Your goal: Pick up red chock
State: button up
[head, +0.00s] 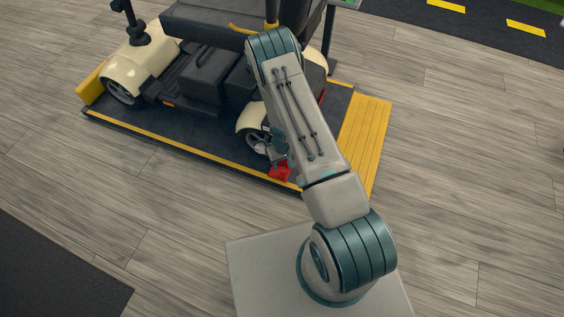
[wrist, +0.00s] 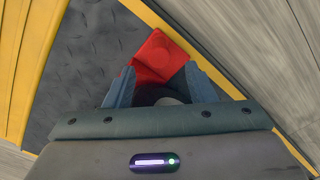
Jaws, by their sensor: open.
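The red chock (wrist: 160,54) lies on the dark platform near its yellow edge strip. In the wrist view it sits just beyond and partly between the two blue-grey fingers of my gripper (wrist: 155,83). The fingers are apart, and whether they touch the chock I cannot tell. In the head view the chock (head: 280,173) shows beside the scooter's wheel, partly hidden by my arm. My gripper is mostly hidden behind my arm there.
A cream scooter (head: 128,70) with a dark seat stands on the dark platform (head: 190,128). A yellow ramp (head: 368,135) lies at the platform's right end. A yellow stop (head: 92,88) stands at its left end.

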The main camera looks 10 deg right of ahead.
aim_at(283, 169)
jog(key=shift+w+f, duration=0.1)
jog(key=shift+w, duration=0.1)
notch_tip(283, 169, down, 8)
jog(key=b, duration=0.3)
jog(key=shift+r, duration=0.25)
grip_shut()
